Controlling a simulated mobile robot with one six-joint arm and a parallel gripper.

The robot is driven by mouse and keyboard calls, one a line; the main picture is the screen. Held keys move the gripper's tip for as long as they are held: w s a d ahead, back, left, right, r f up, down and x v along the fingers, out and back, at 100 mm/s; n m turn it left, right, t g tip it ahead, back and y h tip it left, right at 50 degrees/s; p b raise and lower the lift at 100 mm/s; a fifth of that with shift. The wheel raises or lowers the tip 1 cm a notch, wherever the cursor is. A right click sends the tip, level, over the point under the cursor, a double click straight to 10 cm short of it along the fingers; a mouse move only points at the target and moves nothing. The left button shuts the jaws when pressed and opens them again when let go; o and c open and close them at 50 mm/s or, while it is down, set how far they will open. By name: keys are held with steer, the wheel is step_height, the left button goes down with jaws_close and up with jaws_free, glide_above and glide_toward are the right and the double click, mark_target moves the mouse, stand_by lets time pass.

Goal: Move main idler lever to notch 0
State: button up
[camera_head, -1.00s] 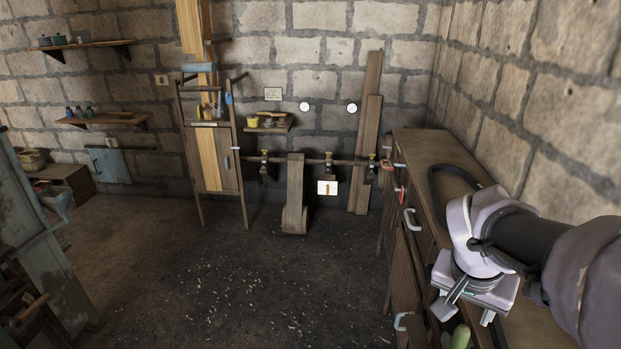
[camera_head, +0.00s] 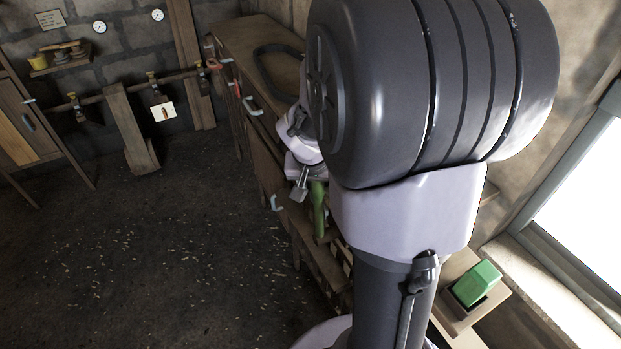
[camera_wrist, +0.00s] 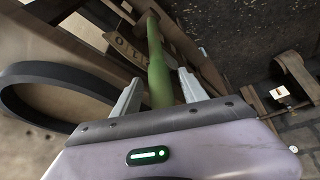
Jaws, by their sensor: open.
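A green lever handle (camera_head: 319,210) stands at the front side of the wooden bench, just below my gripper (camera_head: 305,187). In the wrist view the green handle (camera_wrist: 158,65) rises between the two grey fingers of my gripper (camera_wrist: 159,79). The fingers are apart, one on each side of it, and I see no clear contact.
A black belt loop (camera_head: 277,68) lies on the bench (camera_head: 236,38). A green block (camera_head: 476,284) sits in a wooden holder at the lower right, near a bright window. A wooden post (camera_head: 130,130) and a shaft stand at the back wall. The floor left of the bench is clear.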

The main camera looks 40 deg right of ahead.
jaws_close()
stand_by(1.3)
